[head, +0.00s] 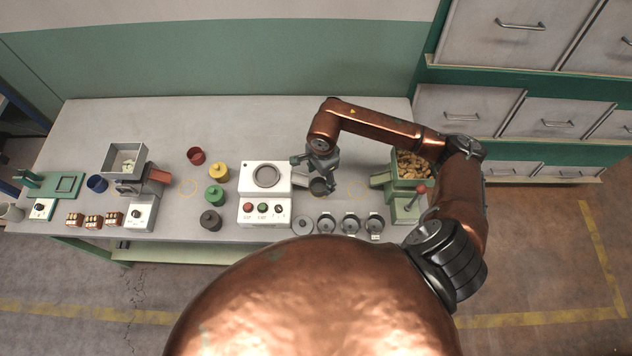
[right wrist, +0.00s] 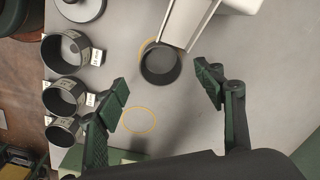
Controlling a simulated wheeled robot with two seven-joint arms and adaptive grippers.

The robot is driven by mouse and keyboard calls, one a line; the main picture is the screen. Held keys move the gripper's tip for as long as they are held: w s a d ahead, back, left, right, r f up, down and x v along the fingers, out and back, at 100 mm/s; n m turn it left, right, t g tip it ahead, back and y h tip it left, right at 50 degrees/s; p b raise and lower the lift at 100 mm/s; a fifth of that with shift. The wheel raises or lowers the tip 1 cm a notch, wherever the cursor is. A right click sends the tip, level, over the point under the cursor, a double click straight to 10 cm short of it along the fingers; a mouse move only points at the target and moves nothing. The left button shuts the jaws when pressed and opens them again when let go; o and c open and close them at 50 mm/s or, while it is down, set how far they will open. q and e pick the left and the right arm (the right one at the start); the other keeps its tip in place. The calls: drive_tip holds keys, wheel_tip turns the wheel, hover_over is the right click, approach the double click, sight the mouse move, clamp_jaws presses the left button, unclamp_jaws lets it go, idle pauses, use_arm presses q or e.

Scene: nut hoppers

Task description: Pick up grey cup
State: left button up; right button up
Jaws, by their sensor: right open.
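A dark grey round cup (head: 319,188) stands upright on the table at the right side of the white machine, by its chute. In the right wrist view the grey cup (right wrist: 161,66) sits under the chute's end, on a yellow ring mark. My right gripper (head: 316,164) is above and beside this cup. In the right wrist view its fingers (right wrist: 161,77) are spread wide and empty, with the cup beyond and between the tips. The fingers do not touch the cup. My left gripper is not in view.
The white machine (head: 265,210) and its chute (right wrist: 188,22) stand close to the cup. Several labelled grey containers (head: 350,223) line the front edge. A green hopper (head: 408,183) with brass-coloured nuts stands right. Red (head: 196,156), yellow (head: 218,172) and green (head: 215,195) pieces stand left.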

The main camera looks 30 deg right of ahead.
sight(318, 190)
drive_tip(key=shift+s+a+f, duration=0.15)
drive_tip(key=shift+s+f, duration=0.05)
drive_tip(key=shift+f, duration=0.25)
drive_tip(key=shift+s+a+f, duration=0.15)
drive_tip(key=shift+s+f, duration=0.05)
drive_tip(key=shift+f, duration=0.25)
drive_tip(key=shift+w+a+f+p, duration=0.15)
drive_tip(key=shift+w+f+p, duration=0.3)
drive_tip(key=shift+f, duration=0.5)
drive_tip(key=shift+w+f, duration=0.4)
drive_tip(key=shift+f, duration=0.3)
drive_tip(key=shift+s+f, duration=0.25)
drive_tip(key=shift+s, duration=0.15)
drive_tip(key=shift+w+f, duration=0.1)
drive_tip(key=shift+w, duration=0.15)
drive_tip(key=shift+c, duration=0.7)
drive_tip(key=shift+s, duration=0.15)
drive_tip(key=c, duration=0.9)
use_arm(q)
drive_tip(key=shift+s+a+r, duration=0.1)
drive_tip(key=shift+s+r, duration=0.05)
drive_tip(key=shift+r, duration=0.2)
use_arm(e)
drive_tip(key=shift+c, duration=0.2)
